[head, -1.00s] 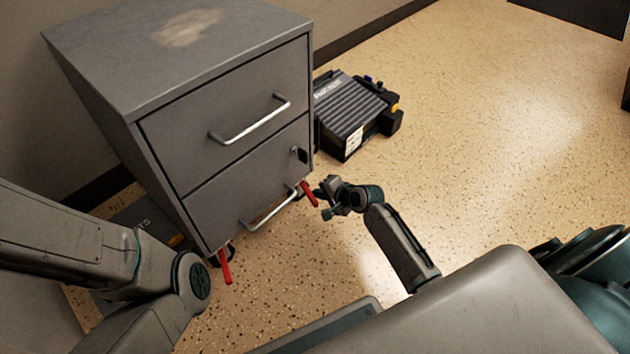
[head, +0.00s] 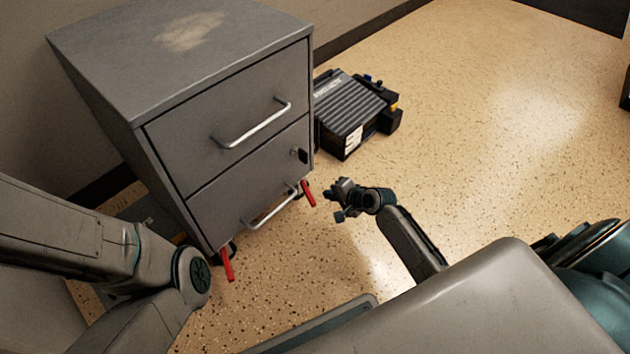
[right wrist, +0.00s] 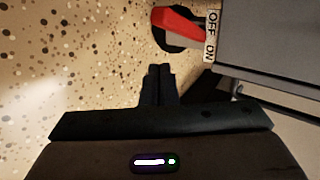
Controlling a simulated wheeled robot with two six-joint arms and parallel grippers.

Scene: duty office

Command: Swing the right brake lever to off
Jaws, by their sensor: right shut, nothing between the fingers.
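The right brake lever (head: 308,193) is a red bar low at the right front corner of the grey drawer cabinet (head: 165,150). In the right wrist view the lever (right wrist: 180,24) sticks out beside a label (right wrist: 210,36) reading OFF and ON. A matching red left brake lever (head: 228,264) juts from the left front corner. My right gripper (head: 338,202) is just right of the right lever, apart from it. In the right wrist view its fingers (right wrist: 158,72) are closed together and empty, a short way below the lever. My left gripper is out of view; only my left arm shows.
A black ribbed case (head: 345,105) lies on the floor beside the cabinet's right side. A lower drawer handle (head: 270,208) sits between the levers. The speckled floor (head: 480,130) to the right is clear.

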